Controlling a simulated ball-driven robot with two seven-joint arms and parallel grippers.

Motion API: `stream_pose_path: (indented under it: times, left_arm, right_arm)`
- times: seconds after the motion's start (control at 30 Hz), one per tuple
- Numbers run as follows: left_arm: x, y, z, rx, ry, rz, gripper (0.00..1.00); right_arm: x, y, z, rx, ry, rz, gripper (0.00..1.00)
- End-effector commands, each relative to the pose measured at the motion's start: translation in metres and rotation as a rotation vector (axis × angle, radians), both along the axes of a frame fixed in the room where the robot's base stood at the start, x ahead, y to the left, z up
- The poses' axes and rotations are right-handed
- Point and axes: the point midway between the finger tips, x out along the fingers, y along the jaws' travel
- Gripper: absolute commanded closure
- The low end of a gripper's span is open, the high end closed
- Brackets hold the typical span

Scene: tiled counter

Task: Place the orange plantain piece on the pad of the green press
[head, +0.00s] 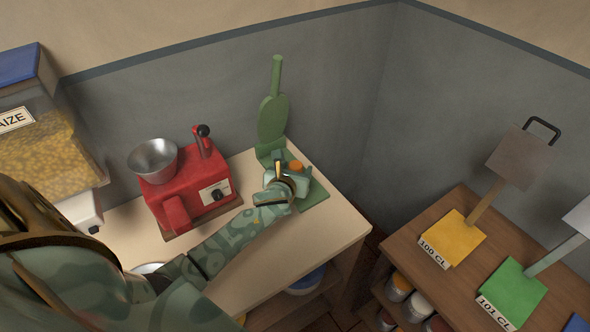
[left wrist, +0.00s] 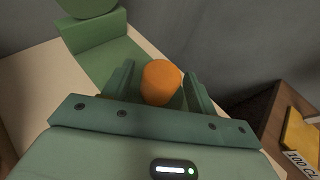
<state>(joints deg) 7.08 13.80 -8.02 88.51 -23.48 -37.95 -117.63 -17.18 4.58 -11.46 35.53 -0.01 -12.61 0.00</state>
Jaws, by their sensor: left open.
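The green press (head: 272,120) stands at the back right end of the counter, its round upper plate and handle raised upright. Its flat green base (head: 315,194) extends under my left gripper (head: 289,172) and also shows in the left wrist view (left wrist: 104,62). The orange plantain piece (head: 297,166) is at the far side of the gripper. My right gripper is out of view.
A red machine (head: 205,190) with a metal bowl stands left of the press. A maize container (head: 45,140) is at far left. Grey walls rise behind the counter (head: 262,262). A separate wooden shelf (head: 395,262) with yellow and green pieces stands at right.

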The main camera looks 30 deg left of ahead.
Motion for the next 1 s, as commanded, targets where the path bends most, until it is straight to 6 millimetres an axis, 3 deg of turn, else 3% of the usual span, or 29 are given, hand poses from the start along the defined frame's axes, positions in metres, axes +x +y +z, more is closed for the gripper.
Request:
stream_pose_path:
  times: [0.5, 0.7, 1.0]
  left_arm:
    - [-0.092, -0.03, 0.042, 0.0, 0.0, -0.001, 0.42]
    - [-0.105, -0.034, 0.046, 0.0, 0.0, 0.0, 0.42]
    - [-0.105, -0.034, 0.046, 0.0, 0.0, 0.0, 0.42]
  right_arm:
    - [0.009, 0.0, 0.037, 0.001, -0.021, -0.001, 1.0]
    - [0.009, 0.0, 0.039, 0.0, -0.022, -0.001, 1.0]
    - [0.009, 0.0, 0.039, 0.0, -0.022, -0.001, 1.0]
